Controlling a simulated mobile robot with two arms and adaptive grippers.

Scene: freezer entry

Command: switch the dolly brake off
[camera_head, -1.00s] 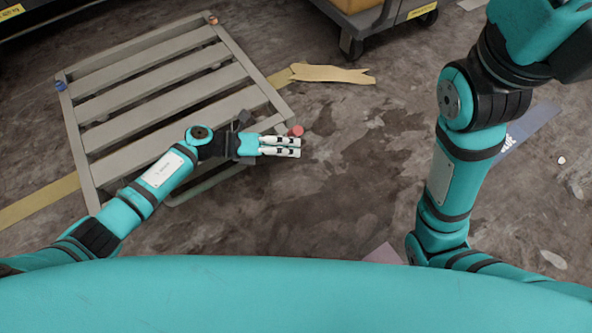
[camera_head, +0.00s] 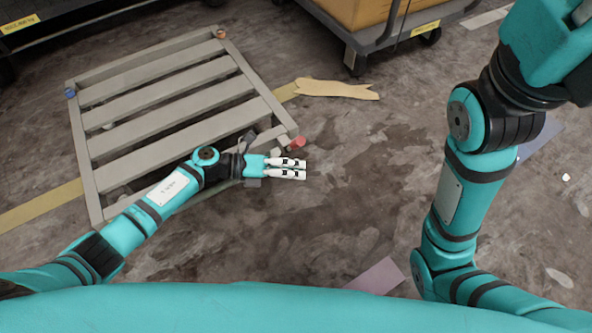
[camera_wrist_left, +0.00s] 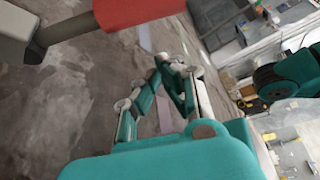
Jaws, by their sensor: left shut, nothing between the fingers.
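A grey slatted dolly deck (camera_head: 165,82) lies low over the floor at the left of the head view. A red cylindrical brake grip (camera_head: 297,142) sticks out at its near right corner. In the left wrist view this red grip (camera_wrist_left: 135,12) is large at the top, on a dark rod from a grey block. My left gripper (camera_head: 304,169) is shut and empty, with its pale fingers pointing right, just below the red grip in the picture. Whether it touches the lever I cannot tell. My right arm shows at the right; its gripper is out of view.
A wheeled cart (camera_head: 370,35) with a wooden load stands at the top right. A torn cardboard piece (camera_head: 337,89) lies on the floor beyond the deck. A dark rack fills the top left corner. The stained floor between my arms is mostly clear.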

